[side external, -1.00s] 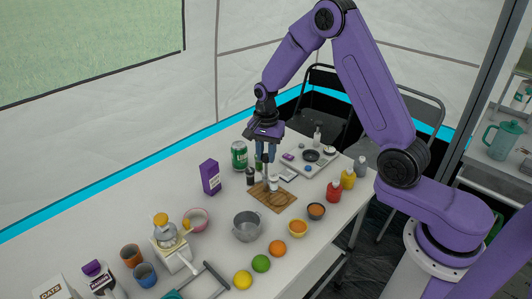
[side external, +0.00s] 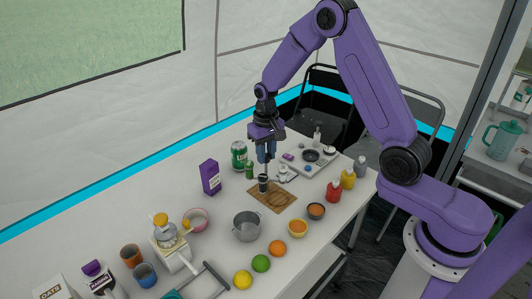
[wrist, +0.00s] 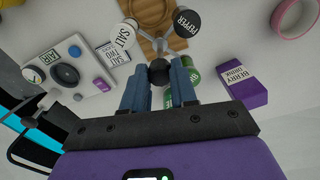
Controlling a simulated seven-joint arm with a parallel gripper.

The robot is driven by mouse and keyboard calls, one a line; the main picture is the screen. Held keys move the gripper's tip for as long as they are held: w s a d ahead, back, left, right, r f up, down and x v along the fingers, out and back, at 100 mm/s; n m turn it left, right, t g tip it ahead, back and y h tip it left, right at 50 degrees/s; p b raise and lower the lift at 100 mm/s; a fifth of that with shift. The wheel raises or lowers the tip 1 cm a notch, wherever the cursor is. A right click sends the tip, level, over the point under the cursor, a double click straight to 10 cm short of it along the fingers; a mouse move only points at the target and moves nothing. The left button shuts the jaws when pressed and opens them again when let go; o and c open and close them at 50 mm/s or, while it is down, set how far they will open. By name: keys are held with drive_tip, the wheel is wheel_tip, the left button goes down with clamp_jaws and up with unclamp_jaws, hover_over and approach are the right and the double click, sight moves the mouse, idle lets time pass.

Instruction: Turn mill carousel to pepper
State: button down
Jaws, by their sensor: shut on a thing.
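My gripper (wrist: 159,82) is shut on this knob from above; in the side view the gripper (side external: 266,160) points straight down over the carousel. The black-topped pepper mill (wrist: 186,22) is beside the wooden board, and it also shows in the side view (side external: 263,184) at the front. The white salt mill (wrist: 122,35) is on the other side of the board in the wrist view. A green-topped mill (wrist: 194,73) is partly hidden by my finger.
The wooden board (side external: 283,200) lies just in front of the carousel. A purple drink carton (side external: 210,177) and green can (side external: 239,155) stand to the left. A pot (side external: 247,226) and bowl (side external: 298,228) stand nearer.

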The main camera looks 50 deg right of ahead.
drive_tip(key=n, duration=0.5)
drive_tip(key=shift+n, duration=0.3)
drive_tip(key=n, duration=0.5)
drive_tip(key=shift+n, duration=0.3)
drive_tip(key=c, duration=0.9)
unclamp_jaws()
wheel_tip(320, 180, up, 18)
drive_tip(key=shift+f, duration=0.2)
